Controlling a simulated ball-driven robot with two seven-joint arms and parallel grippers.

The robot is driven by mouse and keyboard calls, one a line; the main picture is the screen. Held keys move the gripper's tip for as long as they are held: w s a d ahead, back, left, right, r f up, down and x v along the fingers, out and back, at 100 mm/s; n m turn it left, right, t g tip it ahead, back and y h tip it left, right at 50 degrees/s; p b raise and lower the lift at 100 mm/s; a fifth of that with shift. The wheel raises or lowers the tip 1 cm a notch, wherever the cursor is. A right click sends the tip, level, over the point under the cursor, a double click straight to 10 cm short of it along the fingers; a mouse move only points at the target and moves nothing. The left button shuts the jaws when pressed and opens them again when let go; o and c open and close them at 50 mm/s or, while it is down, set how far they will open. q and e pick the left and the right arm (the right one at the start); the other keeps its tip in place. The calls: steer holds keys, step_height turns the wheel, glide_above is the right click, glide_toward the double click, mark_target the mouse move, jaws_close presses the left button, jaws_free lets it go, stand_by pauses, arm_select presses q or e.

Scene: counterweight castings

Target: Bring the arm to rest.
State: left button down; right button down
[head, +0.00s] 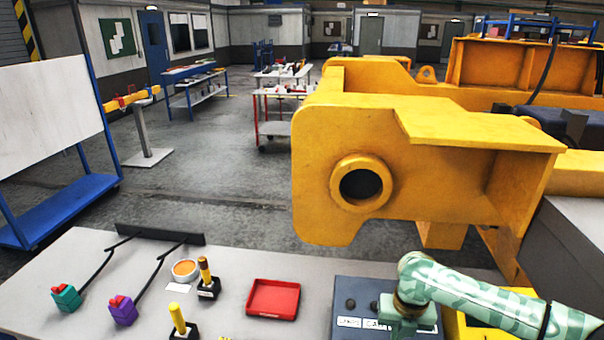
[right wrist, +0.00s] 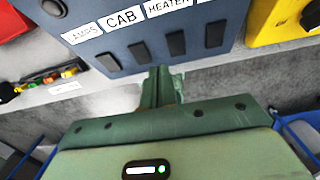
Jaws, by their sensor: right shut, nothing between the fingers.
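My right arm (head: 490,302) comes in from the right in the head view, its pale green camouflage sleeve reaching over the bench. My right gripper (head: 405,326) is in front of the blue switch box (head: 345,292) and hides part of it. In the right wrist view the green fingers (right wrist: 160,74) are together, with nothing between them. Their tips overlap the lower edge of the box, below its dark rocker switches and the CAB and HEATER labels. I cannot tell whether they touch it. My left gripper is not in view.
A yellow box (right wrist: 285,22) adjoins the switch box. A large yellow casting (head: 430,150) stands behind the bench.

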steer(key=s+a+m+t+y, duration=0.1)
steer(key=s+a+m+t, duration=0.1)
steer(key=s+a+m, duration=0.4)
steer(key=s+a+m+t+y, duration=0.1)
steer(key=s+a+m+t, duration=0.25)
steer(key=a, duration=0.45)
steer(key=s+d+r+m+t+h, duration=0.1)
steer(key=s+d+r+m+h, duration=0.3)
steer(key=d+m, duration=0.45)
steer(key=s+d+r+m+h, duration=0.1)
steer(key=s+d+m+h, duration=0.2)
steer(key=s+d+m, duration=0.6)
steer(key=a+f+n+g+y+b, duration=0.15)
steer(key=f+b, duration=0.25)
steer(key=f, duration=1.3)
steer(key=a+f+m+g+y+b, duration=0.1)
steer(key=a+f+y+b, duration=0.15)
steer(key=f, duration=1.35)
steer(key=s+f+m+g+b, duration=0.2)
steer(key=s+f+b, duration=0.5)
steer(key=s+f, duration=1.4)
steer(key=shift+f+m+g+y, duration=0.35)
steer(key=shift+f+g+y, duration=0.05)
steer(key=shift+f+g, duration=0.35)
